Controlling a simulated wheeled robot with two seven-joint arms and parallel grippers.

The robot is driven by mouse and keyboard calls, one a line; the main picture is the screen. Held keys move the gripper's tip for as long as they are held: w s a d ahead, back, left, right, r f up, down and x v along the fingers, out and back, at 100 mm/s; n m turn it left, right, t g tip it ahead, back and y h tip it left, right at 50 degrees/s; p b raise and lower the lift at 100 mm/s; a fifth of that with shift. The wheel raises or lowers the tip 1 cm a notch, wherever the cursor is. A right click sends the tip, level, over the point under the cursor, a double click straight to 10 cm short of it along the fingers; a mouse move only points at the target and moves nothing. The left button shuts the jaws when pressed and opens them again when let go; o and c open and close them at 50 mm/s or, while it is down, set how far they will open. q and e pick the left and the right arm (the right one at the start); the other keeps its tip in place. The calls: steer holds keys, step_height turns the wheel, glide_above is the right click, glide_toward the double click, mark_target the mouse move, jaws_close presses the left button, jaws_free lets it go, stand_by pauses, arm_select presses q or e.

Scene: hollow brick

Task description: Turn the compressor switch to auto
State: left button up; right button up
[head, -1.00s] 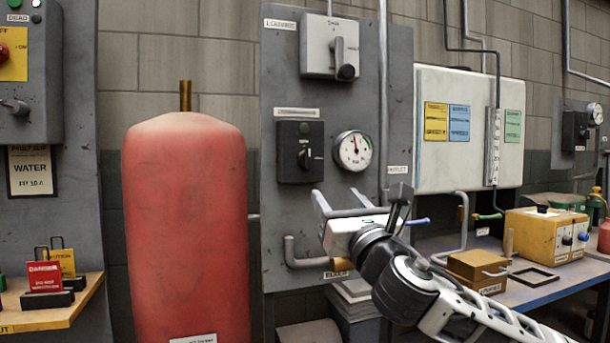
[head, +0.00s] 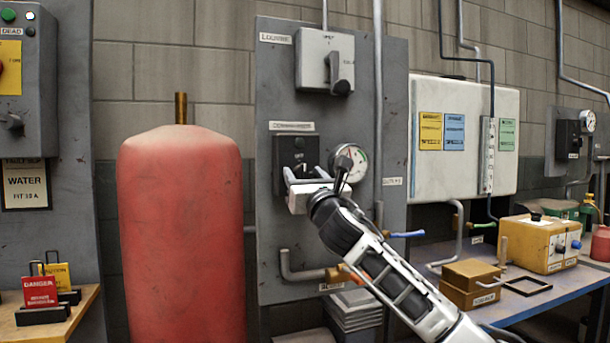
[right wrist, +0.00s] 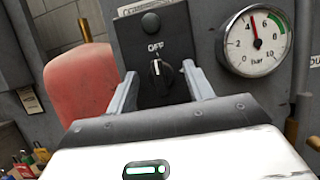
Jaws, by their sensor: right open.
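The black compressor switch box (head: 293,151) is mounted on the grey panel under a label in the head view. In the right wrist view its rotary knob (right wrist: 158,72) has a white pointer line directed up at the word OFF. My right gripper (head: 303,173) is in front of the box and covers its lower part. In the right wrist view my right gripper (right wrist: 163,80) is open, with one finger on each side of the knob. I cannot tell whether the fingers touch it. My left gripper is not in view.
A pressure gauge (head: 350,163) is close to the right of the switch box. A grey louvre switch (head: 325,62) is above it. A pipe with a blue-handled valve (head: 406,234) runs below right. A red tank (head: 180,230) stands to the left.

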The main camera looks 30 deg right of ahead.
steer(key=c, duration=1)
